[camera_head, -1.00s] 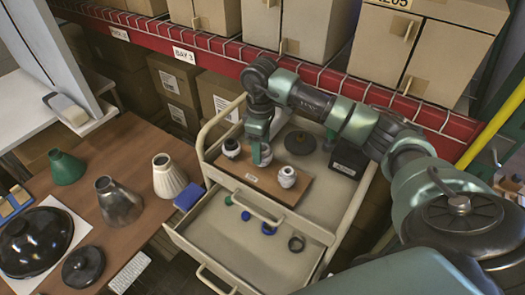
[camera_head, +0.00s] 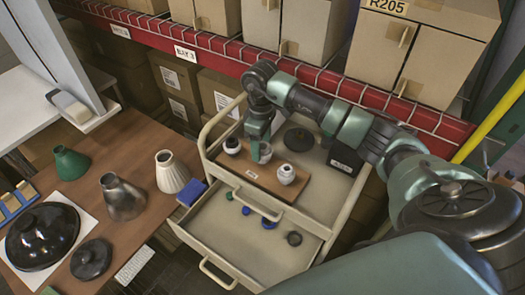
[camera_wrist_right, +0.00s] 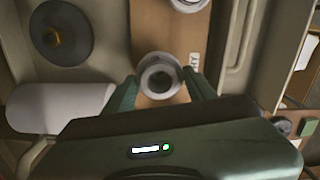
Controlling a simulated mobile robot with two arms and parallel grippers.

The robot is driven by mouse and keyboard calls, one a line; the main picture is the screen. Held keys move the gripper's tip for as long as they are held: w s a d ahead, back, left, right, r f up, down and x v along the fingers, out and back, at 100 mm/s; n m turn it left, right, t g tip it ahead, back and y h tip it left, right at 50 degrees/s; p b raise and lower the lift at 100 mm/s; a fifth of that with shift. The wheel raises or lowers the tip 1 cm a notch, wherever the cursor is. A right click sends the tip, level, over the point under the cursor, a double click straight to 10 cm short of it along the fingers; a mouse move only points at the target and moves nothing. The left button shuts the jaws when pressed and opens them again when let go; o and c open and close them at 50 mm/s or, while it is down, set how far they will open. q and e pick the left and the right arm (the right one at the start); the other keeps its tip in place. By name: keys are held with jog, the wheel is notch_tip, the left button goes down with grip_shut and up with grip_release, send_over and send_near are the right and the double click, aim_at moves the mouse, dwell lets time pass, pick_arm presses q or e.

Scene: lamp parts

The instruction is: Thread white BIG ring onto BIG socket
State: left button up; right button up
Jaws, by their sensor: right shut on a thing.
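My right gripper (camera_head: 262,154) hangs over the brown board (camera_head: 258,178) on the cart. It is shut on a white ring (camera_wrist_right: 160,75), which shows between the green fingers in the right wrist view (camera_wrist_right: 161,88). A grey round rim with a dark hole shows inside the ring; I cannot tell whether the ring is around a socket or above one. A white socket (camera_head: 286,174) stands at the right of the board, and a black-and-white one (camera_head: 232,146) at the left. Part of a socket shows at the top of the right wrist view (camera_wrist_right: 188,4). My left gripper is out of view.
A dark disc (camera_head: 299,140) and a black box (camera_head: 347,158) are behind the board. The open drawer (camera_head: 225,237) holds several small rings, including a dark one (camera_head: 294,238). Lamp shades, including a white one (camera_head: 171,172), stand on the bench at left.

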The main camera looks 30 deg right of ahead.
jog(key=shift+s+a+f, duration=0.15)
jog(key=shift+f, duration=0.1)
jog(key=shift+r+p, duration=0.15)
jog(key=shift+p, duration=0.5)
jog(key=shift+m+p, duration=0.4)
jog(key=shift+p, duration=0.65)
jog(key=shift+a+f, duration=0.15)
jog(key=shift+f, duration=0.05)
jog(key=shift+m, duration=1)
jog(key=shift+d, duration=0.2)
jog(key=o, duration=1.3)
jog(key=shift+o, duration=0.6)
jog(key=shift+w+r, duration=0.1)
jog(key=shift+w, duration=0.15)
